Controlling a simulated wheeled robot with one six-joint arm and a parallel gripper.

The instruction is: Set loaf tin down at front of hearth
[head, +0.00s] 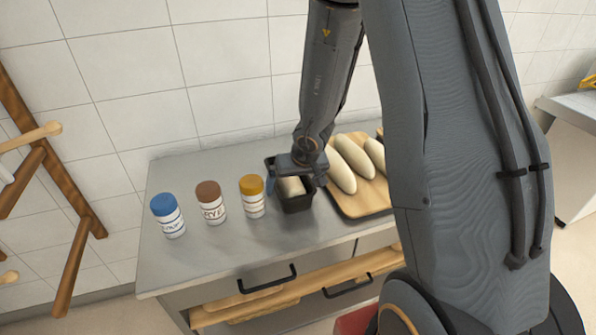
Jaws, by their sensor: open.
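The loaf tin (297,203) is a dark, open-topped tin with pale dough (291,186) in it. It stands on the steel counter (205,262), between the jars and the wooden board. My gripper (291,178) is open and right over the tin, with a finger near its left wall. My wrist hides part of the tin's far side, and I cannot tell whether the fingers touch it. No oven hearth is identifiable in this view.
Jars with blue (168,216), brown (211,202) and orange (252,196) lids stand left of the tin. A wooden board (362,204) with pale dough loaves (341,170) lies to the right. A wooden rack (75,215) stands at the left. The counter's front left is clear.

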